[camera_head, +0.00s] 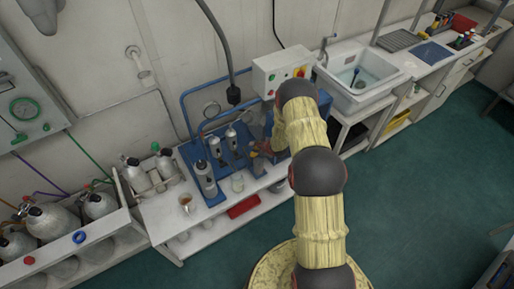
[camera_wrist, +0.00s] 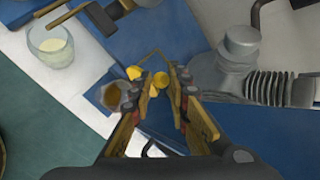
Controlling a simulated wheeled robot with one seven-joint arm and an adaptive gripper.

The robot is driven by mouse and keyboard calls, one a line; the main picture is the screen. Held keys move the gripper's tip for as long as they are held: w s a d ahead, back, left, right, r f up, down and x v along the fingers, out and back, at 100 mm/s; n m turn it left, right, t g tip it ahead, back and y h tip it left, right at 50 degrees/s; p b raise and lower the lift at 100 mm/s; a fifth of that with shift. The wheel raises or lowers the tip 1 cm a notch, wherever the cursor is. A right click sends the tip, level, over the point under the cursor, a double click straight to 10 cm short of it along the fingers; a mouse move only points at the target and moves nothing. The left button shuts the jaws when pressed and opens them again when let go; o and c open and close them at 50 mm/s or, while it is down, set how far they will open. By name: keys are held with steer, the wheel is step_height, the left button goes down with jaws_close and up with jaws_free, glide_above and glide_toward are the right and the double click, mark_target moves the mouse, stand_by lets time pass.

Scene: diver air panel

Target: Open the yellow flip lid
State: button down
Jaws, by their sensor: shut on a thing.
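The yellow flip lid (camera_wrist: 161,80) shows in the wrist view as small rounded yellow parts, with a thin yellow rod beside them. My gripper (camera_wrist: 167,84) is shut on the yellow lid, its two fingers close on either side of it. The fingers hide part of the lid. In the head view, my gripper (camera_head: 262,149) reaches down at the right of the blue panel (camera_head: 212,188), and the lid is too small and covered to make out.
A grey ribbed metal part (camera_wrist: 265,87) stands close on the right of the fingers. A glass of pale liquid (camera_wrist: 50,40) stands at upper left.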

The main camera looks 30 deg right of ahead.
steer(key=shift+w+r, duration=0.15)
steer(key=shift+w, duration=0.55)
steer(key=shift+w+r, duration=0.15)
steer(key=shift+w, duration=0.55)
steer(key=c, duration=1.8)
jaws_free()
steer(key=shift+s+f, duration=0.15)
steer(key=shift+s, duration=0.1)
steer(key=v, duration=1.2)
steer(key=shift+c, duration=0.2)
